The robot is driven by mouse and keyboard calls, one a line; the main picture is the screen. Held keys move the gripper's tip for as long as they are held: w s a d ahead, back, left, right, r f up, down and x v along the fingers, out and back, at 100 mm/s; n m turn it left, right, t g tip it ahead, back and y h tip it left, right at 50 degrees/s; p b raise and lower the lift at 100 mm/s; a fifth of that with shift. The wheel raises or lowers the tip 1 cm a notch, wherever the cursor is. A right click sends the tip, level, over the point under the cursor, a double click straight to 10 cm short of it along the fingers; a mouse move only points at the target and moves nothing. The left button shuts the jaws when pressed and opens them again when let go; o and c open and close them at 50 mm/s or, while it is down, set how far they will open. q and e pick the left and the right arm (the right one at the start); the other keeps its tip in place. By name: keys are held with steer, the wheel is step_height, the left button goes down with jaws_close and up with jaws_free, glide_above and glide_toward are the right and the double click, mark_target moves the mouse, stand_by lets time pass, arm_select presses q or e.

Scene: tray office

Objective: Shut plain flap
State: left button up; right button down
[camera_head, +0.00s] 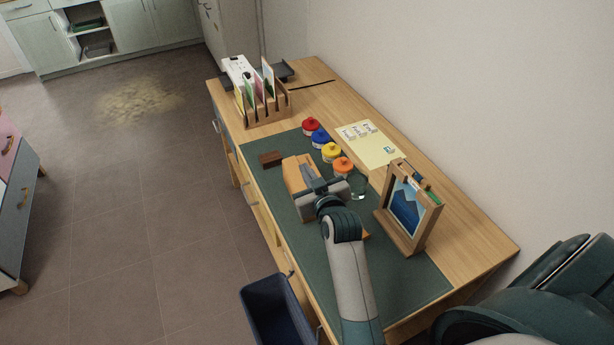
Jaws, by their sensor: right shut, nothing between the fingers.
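A small light-wood box (292,174) sits on the green desk mat (388,294). Its near side and part of its top are hidden by my right gripper, so I cannot tell which part is the plain flap or how far it stands open. My right gripper (316,187) is over the near right part of the box, shut with nothing between its fingers. I cannot tell whether it touches the box. My left gripper is not in view.
Red, blue, yellow and orange-lidded jars (332,152) and a clear glass (358,186) stand right of the box. A wooden picture frame (409,208) stands nearby. A card rack (268,108) is at the back. A dark bin (277,313) stands before the desk.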

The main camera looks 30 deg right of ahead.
mark_target(298, 179)
steer(key=shift+x, duration=0.8)
step_height(298, 179, down, 2)
steer(key=shift+d+f+p, duration=0.2)
steer(key=shift+p, duration=0.15)
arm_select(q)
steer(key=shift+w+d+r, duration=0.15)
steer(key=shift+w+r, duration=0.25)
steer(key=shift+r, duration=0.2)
arm_select(e)
steer(key=shift+d+f, duration=0.1)
steer(key=shift+f, duration=0.75)
